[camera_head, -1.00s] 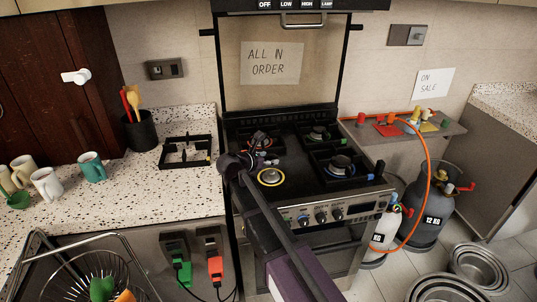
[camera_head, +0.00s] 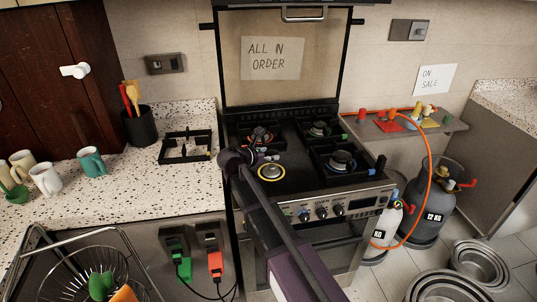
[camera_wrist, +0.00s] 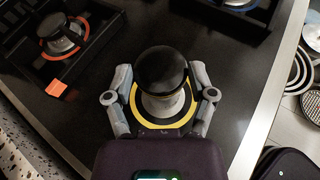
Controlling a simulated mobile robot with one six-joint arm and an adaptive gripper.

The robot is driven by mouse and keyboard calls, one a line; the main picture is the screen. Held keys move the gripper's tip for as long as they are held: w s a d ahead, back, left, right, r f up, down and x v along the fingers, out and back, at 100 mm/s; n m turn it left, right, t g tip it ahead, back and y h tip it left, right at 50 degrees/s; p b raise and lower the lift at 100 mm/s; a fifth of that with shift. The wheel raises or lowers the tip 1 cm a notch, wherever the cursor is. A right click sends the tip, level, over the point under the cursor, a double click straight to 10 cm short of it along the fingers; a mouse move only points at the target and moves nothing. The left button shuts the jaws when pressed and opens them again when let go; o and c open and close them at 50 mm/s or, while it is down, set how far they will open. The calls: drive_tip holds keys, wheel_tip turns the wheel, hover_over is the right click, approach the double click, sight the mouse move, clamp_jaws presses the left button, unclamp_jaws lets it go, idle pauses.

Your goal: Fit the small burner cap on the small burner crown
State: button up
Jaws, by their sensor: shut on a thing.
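In the wrist view, the small burner cap (camera_wrist: 162,68), round and glossy black, sits between the fingertips of my gripper (camera_wrist: 161,80), which is shut on it. Directly below it shows the pale metal small burner crown (camera_wrist: 160,105), ringed by a yellow band on the black hob. The cap covers the crown's top, so I cannot tell whether they touch. In the head view, the yellow-ringed burner (camera_head: 271,172) is at the hob's front left. My gripper is beside and behind it there, with the cap largely hidden.
An orange-ringed burner (camera_wrist: 64,35) with a square grate is behind left. A blue-ringed burner (camera_head: 341,160) under a grate is on the right. A loose grate (camera_head: 186,147) lies on the left counter. Knobs (camera_head: 322,212) line the stove front. Bare hob surrounds the yellow ring.

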sight(269, 169)
drive_tip(key=shift+f+b, duration=1.45)
drive_tip(key=shift+f, duration=0.2)
drive_tip(key=shift+f, duration=0.15)
drive_tip(key=shift+f+b, duration=0.65)
drive_tip(key=shift+b, duration=0.1)
drive_tip(key=shift+f+b, duration=0.25)
drive_tip(key=shift+b, duration=0.05)
idle(1.0)
drive_tip(key=o, duration=1.2)
drive_tip(key=shift+r, duration=0.1)
